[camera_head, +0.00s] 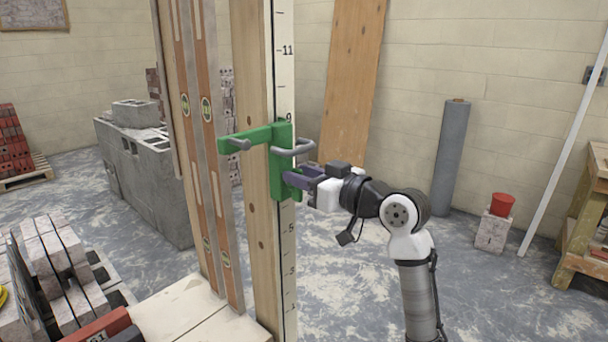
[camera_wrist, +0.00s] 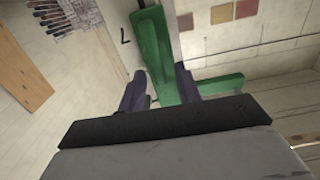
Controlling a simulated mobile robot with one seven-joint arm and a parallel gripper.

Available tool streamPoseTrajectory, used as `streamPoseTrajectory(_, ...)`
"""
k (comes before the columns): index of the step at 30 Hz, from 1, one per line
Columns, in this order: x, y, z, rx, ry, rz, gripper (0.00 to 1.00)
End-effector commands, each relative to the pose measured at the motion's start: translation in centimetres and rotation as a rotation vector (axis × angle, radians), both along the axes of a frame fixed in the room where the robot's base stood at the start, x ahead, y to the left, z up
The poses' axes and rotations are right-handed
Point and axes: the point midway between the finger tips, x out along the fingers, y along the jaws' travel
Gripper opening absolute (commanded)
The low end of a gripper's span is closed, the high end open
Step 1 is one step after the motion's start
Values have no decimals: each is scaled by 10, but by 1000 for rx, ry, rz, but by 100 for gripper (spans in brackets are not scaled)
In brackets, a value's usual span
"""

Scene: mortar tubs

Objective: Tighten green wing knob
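A green bracket (camera_head: 280,150) with grey hooks sits on the upright wooden post (camera_head: 255,220), beside its measuring scale. A small green piece (camera_head: 292,191) sticks out low on its right side and may be the wing knob; my fingers partly hide it. My gripper (camera_head: 300,179) reaches in from the right, level with the bracket's lower part. In the wrist view my two purple fingers (camera_wrist: 160,86) are spread apart. Green bracket parts (camera_wrist: 156,45) show between and beyond them. I cannot make out the knob there or tell whether the fingers touch it.
Two orange-and-grey spirit levels (camera_head: 205,160) lean left of the post. Grey blocks (camera_head: 150,180) are stacked behind, and bricks (camera_head: 60,265) lie at front left. A red tub (camera_head: 502,204) on a block and a wooden bench (camera_head: 585,210) stand right. Floor between is mostly clear.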

Motion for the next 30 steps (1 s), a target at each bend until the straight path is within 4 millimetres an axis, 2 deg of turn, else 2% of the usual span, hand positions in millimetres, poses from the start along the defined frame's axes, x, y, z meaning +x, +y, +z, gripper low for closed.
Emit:
streamPoseTrajectory(1,0,0,0,0,0,0,27)
streamPoseTrajectory(7,0,0,0,0,0,0,1)
streamPoseTrajectory(20,1,-1,1,38,36,1,0)
streamPoseTrajectory(30,5,-5,2,208,205,2,0)
